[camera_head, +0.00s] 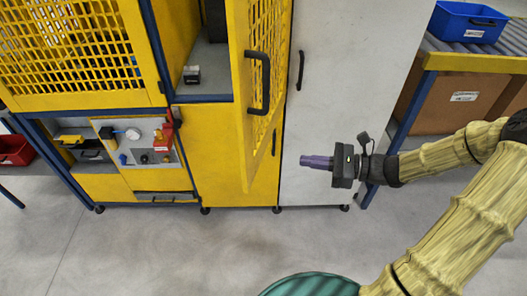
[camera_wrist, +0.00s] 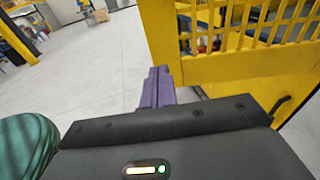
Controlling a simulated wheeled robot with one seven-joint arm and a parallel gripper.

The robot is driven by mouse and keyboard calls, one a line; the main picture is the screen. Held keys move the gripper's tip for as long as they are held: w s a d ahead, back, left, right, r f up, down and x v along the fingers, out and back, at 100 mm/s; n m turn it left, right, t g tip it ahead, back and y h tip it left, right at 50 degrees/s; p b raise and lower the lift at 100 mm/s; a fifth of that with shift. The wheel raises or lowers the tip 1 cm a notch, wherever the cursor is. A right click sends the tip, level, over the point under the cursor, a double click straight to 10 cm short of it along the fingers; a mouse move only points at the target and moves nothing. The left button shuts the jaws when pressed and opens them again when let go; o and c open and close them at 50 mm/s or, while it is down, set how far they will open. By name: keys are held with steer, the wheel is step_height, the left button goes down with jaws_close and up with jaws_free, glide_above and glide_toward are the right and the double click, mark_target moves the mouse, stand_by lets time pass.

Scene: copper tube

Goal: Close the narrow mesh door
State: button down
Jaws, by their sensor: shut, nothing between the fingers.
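The narrow mesh door (camera_head: 259,128) is yellow with a perforated panel and stands swung open, out from the yellow cabinet. A black handle (camera_head: 258,85) is on its face towards the left. My gripper (camera_head: 304,160), with purple fingers, is shut and empty. In the head view it appears just right of the door's lower part, in front of the grey panel. In the wrist view the shut fingers (camera_wrist: 155,73) point at the lower edge region of a yellow mesh panel (camera_wrist: 220,72). Whether they touch it I cannot tell.
The open compartment (camera_head: 208,75) holds a small dark box (camera_head: 192,75). A grey cabinet panel (camera_head: 335,90) with a black handle stands right of the door. A control panel (camera_head: 138,140) is at lower left. A roller conveyor with a blue bin (camera_head: 468,22) is at right.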

mark_target(252, 143)
steer(key=shift+w+d+r+m+t+y, duration=0.35)
steer(key=shift+w+d+m+t, duration=0.2)
steer(key=shift+t, duration=0.25)
steer(key=shift+r, duration=0.1)
steer(key=p+x, duration=0.2)
steer(key=x, duration=1)
steer(key=shift+a, duration=0.35)
steer(key=shift+w+a, duration=0.3)
steer(key=shift+a, duration=0.25)
steer(key=shift+a, duration=0.1)
